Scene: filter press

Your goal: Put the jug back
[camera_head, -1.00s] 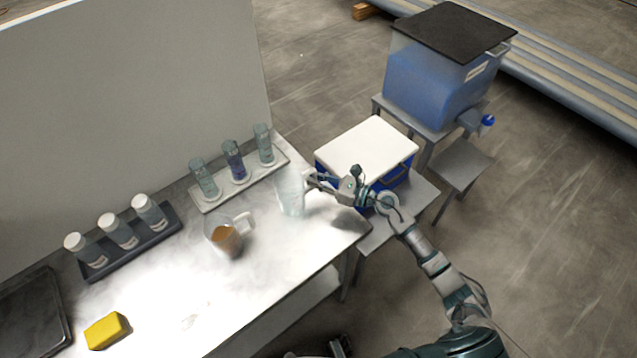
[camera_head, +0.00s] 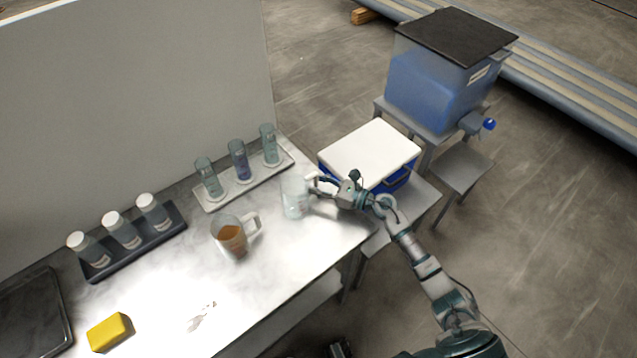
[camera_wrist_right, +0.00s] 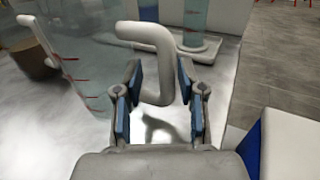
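My right gripper (camera_head: 318,184) is at the jug's right side. In the right wrist view its two blue-padded fingers (camera_wrist_right: 160,82) stand either side of the handle, with a visible gap, so they look open around it. Part of the jug's body (camera_wrist_right: 85,60) shows at left there. A second jug (camera_head: 232,238) with brown liquid stands to the left. My left gripper is not in view.
A white rack (camera_head: 214,204) with three glass cylinders stands behind the jug. A dark rack (camera_head: 140,254) holds three white-capped bottles. A yellow sponge (camera_head: 109,332) lies at front left. A blue-and-white cooler (camera_head: 370,150) and a blue tank (camera_head: 435,85) stand to the right.

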